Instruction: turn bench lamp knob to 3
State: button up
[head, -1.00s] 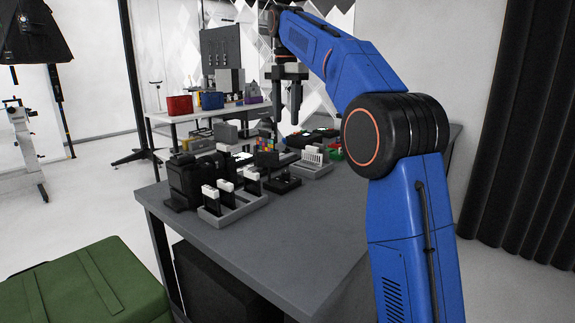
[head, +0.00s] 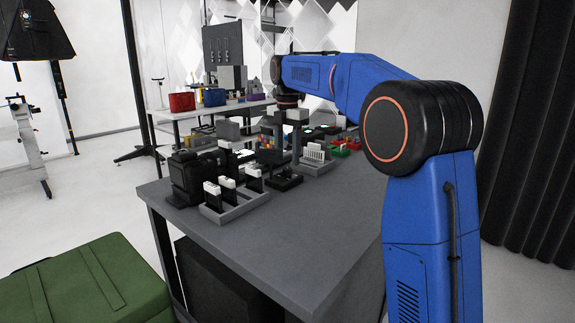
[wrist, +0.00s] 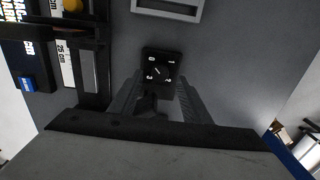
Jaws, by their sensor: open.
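A small black square dial plate (wrist: 158,62), marked 0, 1, 2 and 3, shows in the wrist view just beyond my fingertips. A short white diagonal line shows among the numbers; I cannot tell surely which number it points to. The knob's grip is not clear against the dark plate and may be partly hidden. My gripper (wrist: 157,84) is open, its fingers apart on either side of the plate's near part, with nothing held. In the head view my gripper (head: 287,133) points down, low over the workbench among the items; the dial cannot be made out there.
The grey workbench (head: 270,240) is bare at its front right. A grey tray with upright black-and-white pieces (head: 234,208) and a black device (head: 190,178) stand at its left. A grey frame (wrist: 168,10) lies beyond the dial, and dark-walled items (wrist: 92,62) stand left of it.

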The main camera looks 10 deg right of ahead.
aim_at(288, 169)
jog(key=shift+f, duration=1.8)
jog(key=shift+c, duration=0.3)
jog(key=c, duration=1)
jog(key=shift+m, duration=0.4)
jog(key=m, duration=0.4)
jog(key=shift+m, duration=0.3)
jog(key=m, duration=0.5)
jog(key=shift+m, duration=0.4)
